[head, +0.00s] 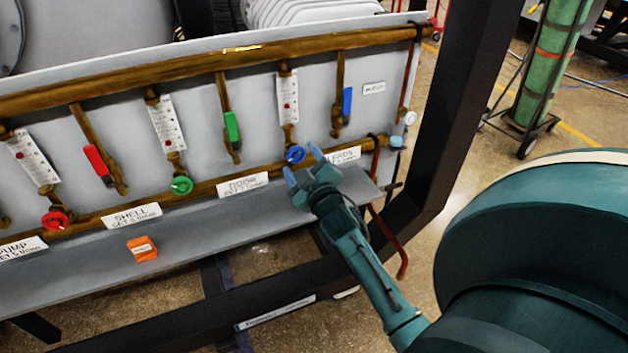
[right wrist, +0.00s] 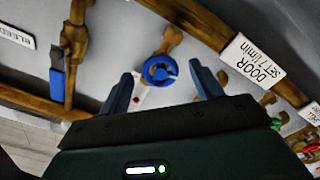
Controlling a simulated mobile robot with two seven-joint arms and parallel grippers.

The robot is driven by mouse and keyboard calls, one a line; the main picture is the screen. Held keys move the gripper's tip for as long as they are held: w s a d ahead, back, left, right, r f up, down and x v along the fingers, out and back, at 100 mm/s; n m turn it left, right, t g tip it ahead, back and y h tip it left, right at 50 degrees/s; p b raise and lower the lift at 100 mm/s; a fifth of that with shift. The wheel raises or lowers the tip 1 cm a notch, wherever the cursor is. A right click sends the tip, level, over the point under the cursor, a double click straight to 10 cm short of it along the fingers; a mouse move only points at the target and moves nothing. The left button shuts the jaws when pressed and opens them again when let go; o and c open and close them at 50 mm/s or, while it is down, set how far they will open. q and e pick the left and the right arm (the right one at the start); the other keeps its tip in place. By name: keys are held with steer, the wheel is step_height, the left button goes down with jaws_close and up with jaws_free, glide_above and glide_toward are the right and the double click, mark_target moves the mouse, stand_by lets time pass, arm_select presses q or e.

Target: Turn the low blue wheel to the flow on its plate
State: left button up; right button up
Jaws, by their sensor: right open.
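The low blue wheel (head: 295,154) sits on a brass valve beneath a white flow gauge with a red mark (head: 288,95). The wheel also shows in the right wrist view (right wrist: 160,69), ahead of the gap between my fingers. My right gripper (head: 302,164) is open and empty, its fingers close in front of the wheel; I see no clear contact. The DOOR plate (head: 242,186) is left of the wheel; in the right wrist view the plate (right wrist: 252,62) reads "DOOR SET 7 l/min". Another plate (head: 345,155) to the right is partly hidden. My left gripper is out of view.
A red wheel (head: 55,220) and a green wheel (head: 181,185) are further left. An orange block (head: 142,248) lies on the grey ledge (head: 205,240). A dark frame post (head: 450,110) stands right of the panel.

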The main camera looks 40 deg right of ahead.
steer(key=v, duration=1)
